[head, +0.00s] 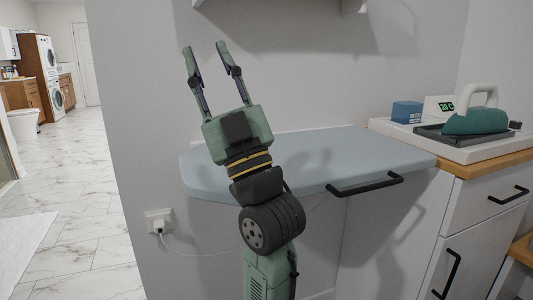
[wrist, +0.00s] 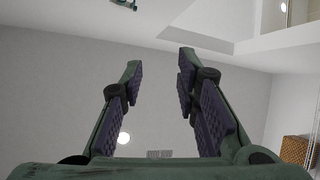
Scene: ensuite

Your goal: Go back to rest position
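My gripper (head: 207,63) is raised in the head view, its two green fingers pointing up and spread apart. Nothing is between the fingers. It stands in front of the grey wall, above the left part of the light blue folding board (head: 310,160). In the wrist view my gripper (wrist: 158,75) shows both fingers with dark ribbed pads wide apart, with the plain wall and ceiling behind.
A shelf (head: 283,5) hangs above. A power socket (head: 159,221) is low left. Marble floor lies open at left.

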